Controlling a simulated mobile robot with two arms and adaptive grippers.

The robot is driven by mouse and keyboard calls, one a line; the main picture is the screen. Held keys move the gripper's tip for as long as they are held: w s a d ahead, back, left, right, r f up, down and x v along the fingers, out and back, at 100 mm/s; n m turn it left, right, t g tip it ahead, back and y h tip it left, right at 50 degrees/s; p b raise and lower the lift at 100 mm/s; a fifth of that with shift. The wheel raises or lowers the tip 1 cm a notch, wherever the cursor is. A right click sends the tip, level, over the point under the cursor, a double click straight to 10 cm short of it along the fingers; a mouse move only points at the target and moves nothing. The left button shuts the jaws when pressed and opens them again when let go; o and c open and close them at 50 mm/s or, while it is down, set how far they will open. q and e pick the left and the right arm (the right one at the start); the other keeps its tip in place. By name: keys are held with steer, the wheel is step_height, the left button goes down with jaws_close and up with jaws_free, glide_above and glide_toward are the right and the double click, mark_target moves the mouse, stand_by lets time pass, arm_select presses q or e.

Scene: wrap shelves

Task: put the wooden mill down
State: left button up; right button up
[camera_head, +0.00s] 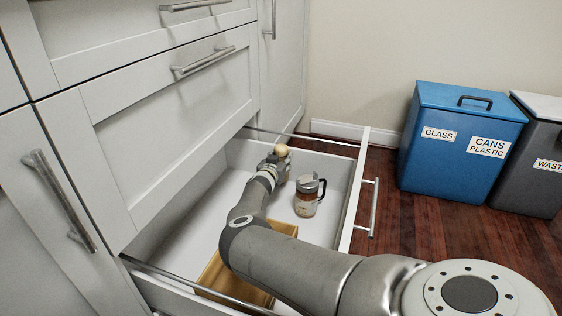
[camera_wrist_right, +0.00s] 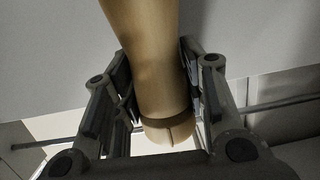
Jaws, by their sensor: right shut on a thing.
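The wooden mill (camera_wrist_right: 155,60) is held between the two fingers of my right gripper (camera_wrist_right: 158,90) in the right wrist view. It is light brown with a dark ring near its rounded end. In the head view only the pale round end of the mill (camera_head: 281,150) shows above my right gripper (camera_head: 277,164). The gripper is at the far part of the open drawer (camera_head: 232,185). Whether the mill touches the drawer floor cannot be told. My left gripper is not in view.
A glass jar or press (camera_head: 307,196) with a dark handle stands in the drawer, right of the gripper. A wooden box (camera_head: 221,277) lies nearer, partly under my arm. A blue bin (camera_head: 456,150) and a grey bin (camera_head: 537,150) stand right of the drawer.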

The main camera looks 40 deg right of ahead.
steer(key=shift+f+b, duration=0.4)
steer(key=shift+f, duration=0.15)
steer(key=o, duration=1.2)
steer(key=shift+c, duration=0.2)
